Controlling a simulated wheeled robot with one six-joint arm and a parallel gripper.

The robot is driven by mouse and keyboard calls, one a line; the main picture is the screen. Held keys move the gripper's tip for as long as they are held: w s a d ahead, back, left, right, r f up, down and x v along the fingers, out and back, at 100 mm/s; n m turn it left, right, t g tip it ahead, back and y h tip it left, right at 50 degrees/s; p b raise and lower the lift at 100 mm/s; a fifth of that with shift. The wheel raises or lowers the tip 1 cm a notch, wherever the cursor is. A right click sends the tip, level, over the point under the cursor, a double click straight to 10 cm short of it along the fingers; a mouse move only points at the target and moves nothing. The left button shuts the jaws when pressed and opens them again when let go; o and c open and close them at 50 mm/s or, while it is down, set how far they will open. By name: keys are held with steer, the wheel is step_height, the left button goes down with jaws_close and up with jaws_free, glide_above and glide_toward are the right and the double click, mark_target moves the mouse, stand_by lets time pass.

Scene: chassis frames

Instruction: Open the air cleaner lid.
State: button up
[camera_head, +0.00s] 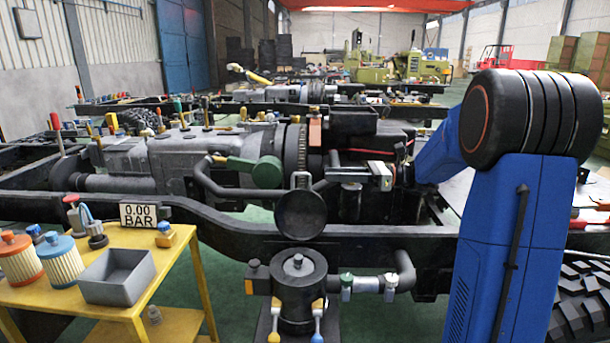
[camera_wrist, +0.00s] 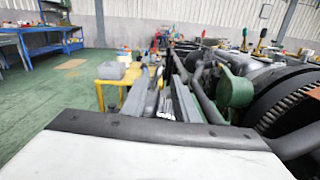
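A black canister (camera_head: 298,288) with a small knob on top stands low in the middle of the head view. A black round disc (camera_head: 301,214) hangs in front of the chassis just above it. I cannot tell for sure which of these is the air cleaner lid. My gripper (camera_head: 380,176) is at the end of the blue arm, right of and above the disc, and looks apart from both. In the wrist view my gripper (camera_wrist: 159,78) shows two grey fingers with a narrow gap and nothing clearly held between them.
A yellow table (camera_head: 95,312) at left holds a grey bin (camera_head: 118,277), an orange-capped filter (camera_head: 20,258), a blue-capped filter (camera_head: 60,260) and a gauge reading 0.00 BAR (camera_head: 139,215). The dark chassis rail (camera_head: 400,240) crosses the middle. A green round cap (camera_wrist: 235,90) is close right of my fingers.

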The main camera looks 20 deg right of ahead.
mark_target(305, 174)
steer(key=x, duration=0.9)
steer(key=shift+c, duration=0.3)
steer(key=shift+s, duration=0.1)
jaws_close()
